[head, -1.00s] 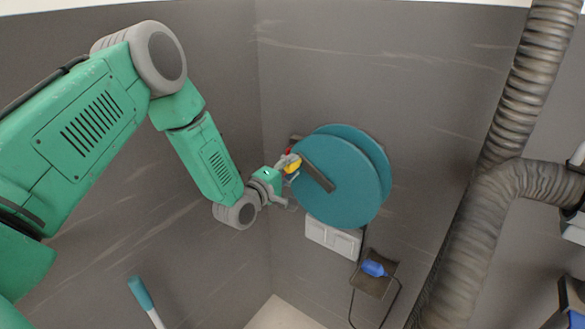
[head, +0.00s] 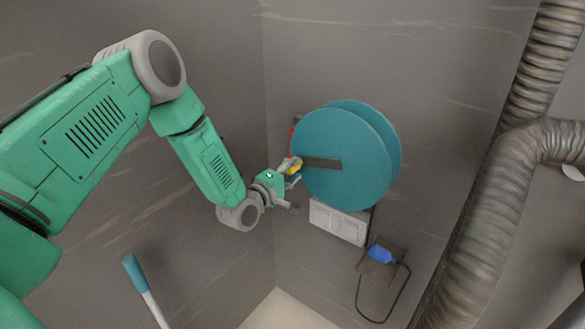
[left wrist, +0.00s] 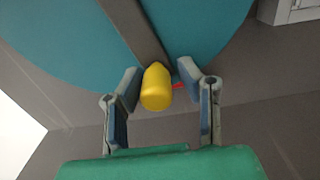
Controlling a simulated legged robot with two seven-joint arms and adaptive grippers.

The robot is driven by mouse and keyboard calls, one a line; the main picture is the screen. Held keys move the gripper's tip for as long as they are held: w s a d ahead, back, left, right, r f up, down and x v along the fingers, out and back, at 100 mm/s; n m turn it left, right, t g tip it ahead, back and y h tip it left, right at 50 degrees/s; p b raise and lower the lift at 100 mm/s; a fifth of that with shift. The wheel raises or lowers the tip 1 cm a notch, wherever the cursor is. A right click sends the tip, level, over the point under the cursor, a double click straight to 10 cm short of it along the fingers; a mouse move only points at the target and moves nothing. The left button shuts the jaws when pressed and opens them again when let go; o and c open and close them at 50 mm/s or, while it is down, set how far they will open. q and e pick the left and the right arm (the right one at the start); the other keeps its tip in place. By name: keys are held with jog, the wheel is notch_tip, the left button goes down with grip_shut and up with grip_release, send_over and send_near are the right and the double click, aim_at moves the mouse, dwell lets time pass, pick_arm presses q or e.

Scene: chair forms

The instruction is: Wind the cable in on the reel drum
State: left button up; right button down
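The teal reel drum (head: 352,195) is mounted at the back wall, with a dark crank bar (head: 322,163) across its face, lying nearly level. A yellow knob (head: 294,166) sits at the bar's left end. My left gripper (head: 293,181) is at the knob. In the left wrist view the yellow knob (left wrist: 156,88) stands between the two fingers of my left gripper (left wrist: 157,82). The fingers are apart, with a gap on the right side. The black cable (head: 360,300) hangs in a loop below the drum, by a blue plug (head: 381,254). My right gripper is out of view.
A white box (head: 338,221) is on the wall under the drum. A thick ribbed grey duct (head: 490,230) runs down the right side. A white pole with a teal end (head: 135,272) stands at lower left. A small red part (head: 291,135) shows at the drum's left edge.

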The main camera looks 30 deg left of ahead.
pick_arm(q)
jog(key=shift+f, duration=0.55)
jog(key=shift+r, duration=0.2)
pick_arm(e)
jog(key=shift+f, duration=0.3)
